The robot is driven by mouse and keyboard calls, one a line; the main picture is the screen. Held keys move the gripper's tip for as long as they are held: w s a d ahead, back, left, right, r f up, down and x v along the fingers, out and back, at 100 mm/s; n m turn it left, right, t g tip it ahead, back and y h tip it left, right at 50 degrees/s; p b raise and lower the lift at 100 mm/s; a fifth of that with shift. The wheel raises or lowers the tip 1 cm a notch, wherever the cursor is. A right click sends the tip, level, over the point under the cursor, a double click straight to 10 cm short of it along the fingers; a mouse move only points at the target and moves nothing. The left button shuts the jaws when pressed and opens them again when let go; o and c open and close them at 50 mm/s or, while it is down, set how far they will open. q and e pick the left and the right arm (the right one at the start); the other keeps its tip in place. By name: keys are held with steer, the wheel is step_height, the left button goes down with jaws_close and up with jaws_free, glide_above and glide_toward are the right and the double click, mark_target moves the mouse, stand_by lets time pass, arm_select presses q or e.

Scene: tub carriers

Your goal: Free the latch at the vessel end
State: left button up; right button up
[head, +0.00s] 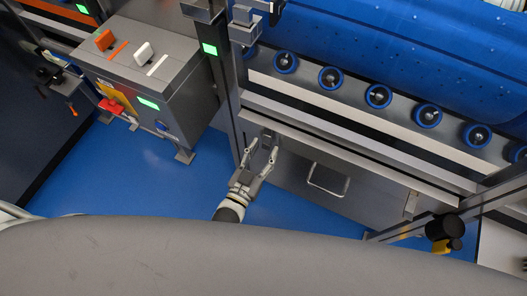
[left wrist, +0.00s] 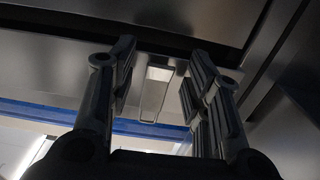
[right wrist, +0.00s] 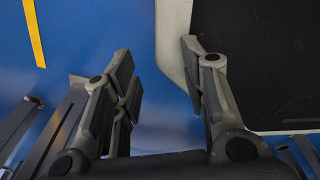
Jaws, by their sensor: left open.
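A small metal latch tab (left wrist: 155,93) shows in the left wrist view on the metal panel, between and beyond my left fingers. My left gripper (left wrist: 162,62) is open there, and no contact with the tab can be made out. In the head view my left gripper (head: 261,152) is at the left end of the grey cabinet front (head: 290,170), below the roller rail. Its fingers partly hide the dark fitting (head: 267,136) there. A similar pale tab (head: 411,203) sits at the cabinet's right end. My right gripper (right wrist: 157,62) is open and empty in the right wrist view.
A blue cylindrical vessel (head: 400,45) lies above a rail with several blue rollers (head: 378,96). The cabinet has a bar handle (head: 328,180). A control box (head: 140,70) with levers stands left. Blue floor (head: 130,170) is clear between. A dark panel (right wrist: 255,65) borders my right gripper.

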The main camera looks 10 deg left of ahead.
arm_select(q)
steer(key=shift+w+d, duration=0.1)
steer(key=shift+w, duration=0.1)
jaws_close()
steer(key=shift+r+p, duration=0.2)
steer(key=shift+p, duration=0.45)
steer(key=s+a+r+g+y+p, duration=0.1)
steer(key=s+r+g+y+p, duration=0.2)
steer(key=g+p, duration=1)
steer(key=shift+s+r+y+p, duration=0.15)
steer(key=shift+r+y+p, duration=0.75)
steer(key=shift+p, duration=6.25)
arm_select(e)
step_height(320, 180, up, 29)
steer(key=shift+a+f, duration=0.2)
steer(key=shift+a, duration=0.15)
arm_select(q)
steer(key=shift+r, duration=0.25)
